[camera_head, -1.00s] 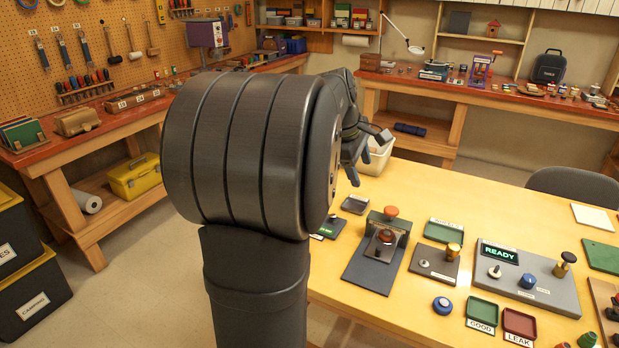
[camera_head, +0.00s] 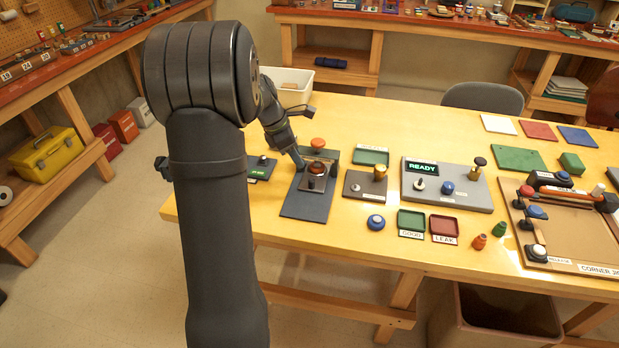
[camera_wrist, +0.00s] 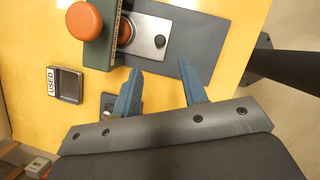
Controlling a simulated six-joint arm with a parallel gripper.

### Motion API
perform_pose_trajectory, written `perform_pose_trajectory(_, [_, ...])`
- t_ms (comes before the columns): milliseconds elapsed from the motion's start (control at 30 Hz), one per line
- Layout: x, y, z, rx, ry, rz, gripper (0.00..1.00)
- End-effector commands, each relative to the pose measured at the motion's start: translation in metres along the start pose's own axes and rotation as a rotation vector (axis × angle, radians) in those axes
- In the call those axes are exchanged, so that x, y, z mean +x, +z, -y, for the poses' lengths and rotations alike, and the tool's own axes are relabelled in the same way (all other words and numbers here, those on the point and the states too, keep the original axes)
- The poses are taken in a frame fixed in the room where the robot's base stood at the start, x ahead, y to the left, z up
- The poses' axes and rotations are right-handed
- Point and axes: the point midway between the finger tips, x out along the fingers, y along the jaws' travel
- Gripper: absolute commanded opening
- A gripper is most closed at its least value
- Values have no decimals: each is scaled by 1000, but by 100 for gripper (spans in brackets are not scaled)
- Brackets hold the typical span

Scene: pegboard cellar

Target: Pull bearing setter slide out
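The bearing setter stands near the table's left end: a dark base plate (camera_head: 305,205), an upright frame (camera_head: 332,157) and an orange knob (camera_head: 318,143) on top. Its grey slide (camera_head: 313,184) lies on the plate and carries a reddish-brown round part (camera_head: 317,168). In the wrist view the slide (camera_wrist: 146,50) reaches partly under the green-grey frame (camera_wrist: 98,42), with a small dark peg (camera_wrist: 160,41) near its outer end. My gripper (camera_wrist: 160,78) is open and empty, its blue fingers apart, short of the peg in the picture. In the head view my gripper (camera_head: 298,160) is beside the setter's left side.
A small dark device (camera_head: 261,167) sits left of the setter. A plate with a brass knob (camera_head: 380,172) and the READY panel (camera_head: 447,187) stand to the right. A dark tray labelled USED (camera_wrist: 66,85) shows in the wrist view. A white bin (camera_head: 290,88) stands behind.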

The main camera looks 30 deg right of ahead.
Motion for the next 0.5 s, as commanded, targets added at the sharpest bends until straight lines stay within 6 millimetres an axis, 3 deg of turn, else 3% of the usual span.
perform_pose_trajectory(300, [69,0,1,1,-3,-1,40])
perform_pose_trajectory(500, [96,0,0,2,-1,-1,40])
